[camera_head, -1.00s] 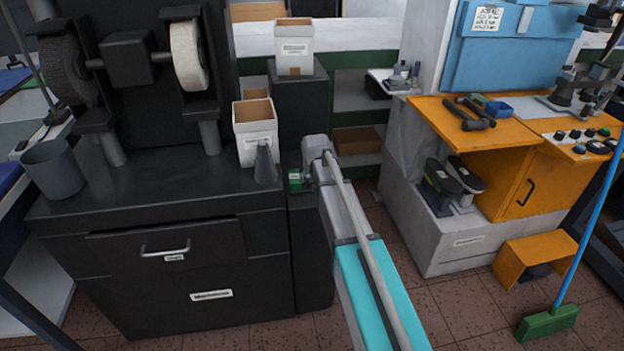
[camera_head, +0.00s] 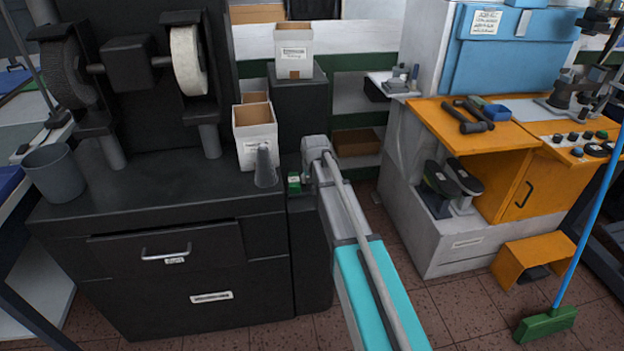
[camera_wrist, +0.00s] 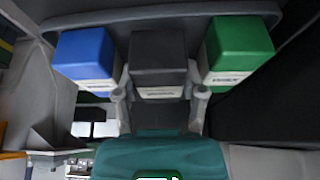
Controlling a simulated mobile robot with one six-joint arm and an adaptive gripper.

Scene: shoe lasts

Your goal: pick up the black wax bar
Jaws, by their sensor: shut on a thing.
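The black wax bar (camera_wrist: 158,62) shows in the wrist view, in the middle of a row, with a blue bar (camera_wrist: 86,58) on its left and a green bar (camera_wrist: 238,55) on its right. Each has a pale label band. My gripper (camera_wrist: 159,93) has one finger on each side of the black bar, at its lower end, and is shut on it. The bar still sits in line with its neighbours. In the head view my arm hides the black bar. A small green block (camera_head: 294,182) shows just left of my arm's far end.
A dark bench (camera_head: 150,195) with grinding wheels stands at left. A grey cone (camera_head: 264,168) and an open white box (camera_head: 255,140) are on its right end, close to my arm. An orange-topped machine (camera_head: 470,130) stands at right, with tiled floor between.

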